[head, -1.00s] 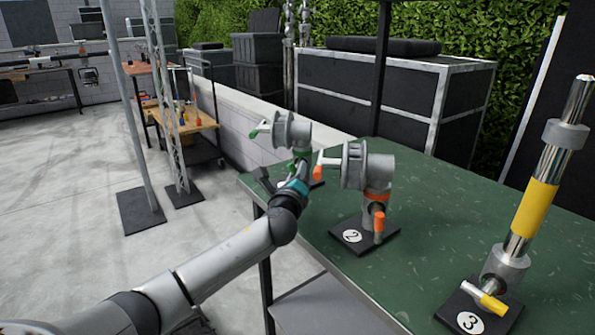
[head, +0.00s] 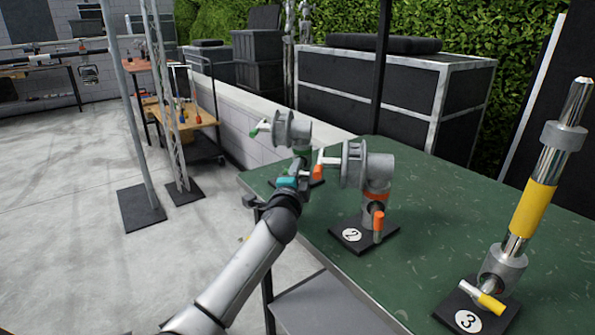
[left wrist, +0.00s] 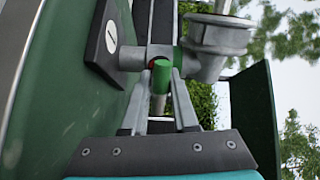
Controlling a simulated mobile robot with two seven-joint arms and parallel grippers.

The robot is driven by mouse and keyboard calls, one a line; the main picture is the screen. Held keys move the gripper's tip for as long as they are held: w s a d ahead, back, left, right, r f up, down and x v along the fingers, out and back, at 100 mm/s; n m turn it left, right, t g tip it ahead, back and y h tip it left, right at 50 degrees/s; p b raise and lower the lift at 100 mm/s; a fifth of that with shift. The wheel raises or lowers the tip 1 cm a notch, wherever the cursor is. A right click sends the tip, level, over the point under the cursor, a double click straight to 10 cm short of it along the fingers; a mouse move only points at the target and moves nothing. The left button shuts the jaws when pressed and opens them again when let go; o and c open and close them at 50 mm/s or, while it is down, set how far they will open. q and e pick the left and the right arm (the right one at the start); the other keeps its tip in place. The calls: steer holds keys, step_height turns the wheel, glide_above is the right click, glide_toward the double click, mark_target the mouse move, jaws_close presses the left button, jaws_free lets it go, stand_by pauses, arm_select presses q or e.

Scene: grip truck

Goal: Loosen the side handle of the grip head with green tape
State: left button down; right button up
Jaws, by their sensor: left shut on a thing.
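The grip head with green tape (head: 291,130) stands at the far left end of the green table (head: 455,190). It also shows in the left wrist view (left wrist: 218,38), with its black numbered base plate (left wrist: 106,40) at the left. Its side handle has a green end (left wrist: 161,74), which sits between the fingertips of my left gripper (left wrist: 161,86). The gripper is shut on this handle. In the head view my left gripper (head: 299,171) is small and partly hidden by its own wrist, and the handle is hard to make out. My right gripper is not in view.
The orange-taped grip head (head: 377,175) on base 2 stands close to the right of my left wrist. A yellow-taped post (head: 533,210) on base 3 stands farther right. Metal stands (head: 138,130) rise from the floor at the left. The table's right middle is clear.

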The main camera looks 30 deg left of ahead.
arm_select(q)
steer(key=n, duration=0.3)
steer(key=shift+n+p, duration=0.3)
steer(key=shift+n, duration=0.6)
steer(key=shift+n+p, duration=0.3)
steer(key=shift+n, duration=0.6)
steer(key=n+p, duration=0.1)
steer(key=n, duration=0.2)
steer(key=n+p, duration=0.1)
steer(key=n, duration=0.2)
steer(key=shift+p, duration=0.35)
steer(key=shift+n, duration=0.4)
steer(key=shift+n+p, duration=0.3)
steer(key=shift+n, duration=0.1)
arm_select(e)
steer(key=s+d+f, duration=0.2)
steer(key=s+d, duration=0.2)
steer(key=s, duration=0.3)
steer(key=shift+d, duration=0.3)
arm_select(q)
steer(key=c, duration=0.7)
jaws_free()
